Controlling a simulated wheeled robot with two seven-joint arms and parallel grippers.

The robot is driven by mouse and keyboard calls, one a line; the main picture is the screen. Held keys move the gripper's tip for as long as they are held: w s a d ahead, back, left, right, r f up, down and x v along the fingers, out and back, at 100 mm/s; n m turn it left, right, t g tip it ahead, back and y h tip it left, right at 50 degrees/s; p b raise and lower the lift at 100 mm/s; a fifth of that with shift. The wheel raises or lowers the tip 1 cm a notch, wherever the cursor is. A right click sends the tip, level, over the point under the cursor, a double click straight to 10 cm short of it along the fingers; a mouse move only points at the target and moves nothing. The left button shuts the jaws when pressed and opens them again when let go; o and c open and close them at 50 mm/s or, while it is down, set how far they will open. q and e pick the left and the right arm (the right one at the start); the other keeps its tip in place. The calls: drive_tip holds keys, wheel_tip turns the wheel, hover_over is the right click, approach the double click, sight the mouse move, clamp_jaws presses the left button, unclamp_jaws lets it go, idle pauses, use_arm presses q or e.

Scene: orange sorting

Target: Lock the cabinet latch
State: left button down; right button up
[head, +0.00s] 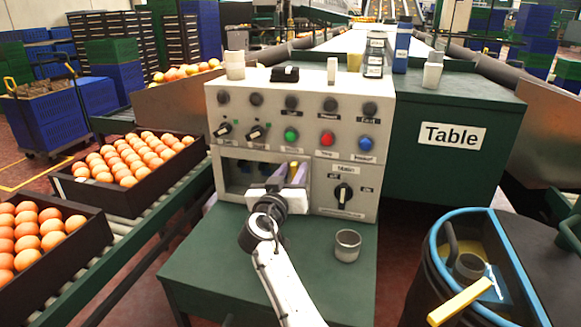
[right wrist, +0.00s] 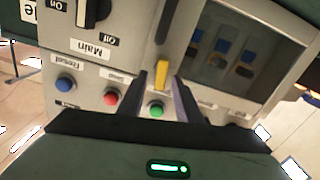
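The cabinet (head: 384,110) is a grey control box with buttons, knobs and a small compartment (head: 238,172) at its lower left. A yellow latch (right wrist: 161,74) stands at the compartment's edge in the right wrist view, where the box appears upside down. My right gripper (head: 291,173) reaches the compartment's right side in the head view. In the wrist view its two fingers (right wrist: 164,85) are apart, one on each side of the latch, with the green button visible between them. Contact with the latch is unclear. My left gripper is out of view.
A metal cup (head: 347,245) stands on the green table (head: 200,262) beside my right forearm. Egg-like orange fruit fill dark crates (head: 124,196) at left. A blue-rimmed bin (head: 437,237) is at right. Small items stand on top of the box.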

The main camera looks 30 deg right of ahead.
clamp_jaws()
drive_tip(key=shift+n, duration=0.3)
drive_tip(key=shift+w+n, duration=0.15)
drive_tip(key=shift+n, duration=1.05)
use_arm(q)
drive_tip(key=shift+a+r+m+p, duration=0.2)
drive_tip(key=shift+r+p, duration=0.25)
drive_tip(key=shift+p, duration=0.65)
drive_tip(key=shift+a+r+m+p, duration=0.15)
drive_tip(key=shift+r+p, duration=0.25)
drive_tip(key=shift+p, duration=0.65)
use_arm(e)
drive_tip(key=shift+w+a+f+n, duration=0.1)
drive_tip(key=shift+f+n, duration=0.1)
drive_tip(key=shift+n, duration=1.95)
drive_tip(key=shift+w+a+f+n, duration=0.1)
drive_tip(key=shift+f+n, duration=0.05)
drive_tip(key=shift+n, duration=2.05)
drive_tip(key=shift+w+a+f+n, duration=0.1)
drive_tip(key=shift+f+n, duration=0.1)
drive_tip(key=shift+n, duration=1.95)
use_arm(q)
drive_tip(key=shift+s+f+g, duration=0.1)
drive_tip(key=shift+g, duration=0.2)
